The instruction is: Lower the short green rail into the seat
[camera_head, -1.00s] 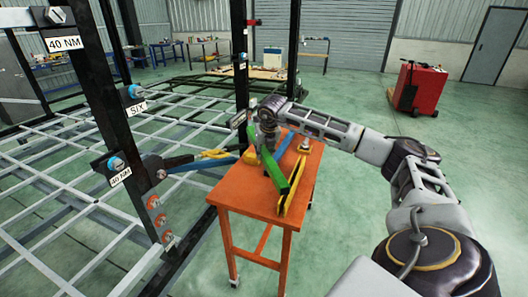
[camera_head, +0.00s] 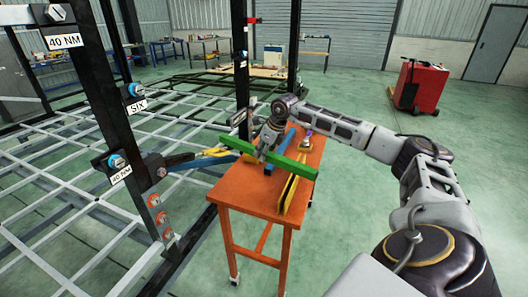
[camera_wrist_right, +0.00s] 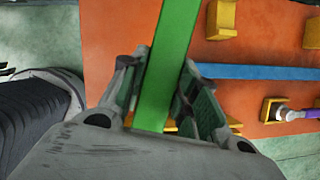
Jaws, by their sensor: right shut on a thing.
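My right gripper (camera_head: 268,152) is shut on the green rail (camera_head: 298,166), whose long bar lies crosswise above the orange table. The right wrist view shows the rail (camera_wrist_right: 170,60) between the two fingers of that gripper (camera_wrist_right: 160,88). The rail looks raised off the table top, but the exact gap cannot be told. Yellow brackets (camera_wrist_right: 222,20) stand on the table; I cannot tell which thing is the seat. My left gripper is not in view.
The orange table (camera_head: 245,195) carries a blue rail (camera_wrist_right: 265,72) and a yellow bar (camera_head: 287,193). A red cart (camera_head: 417,88) stands far right on open floor.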

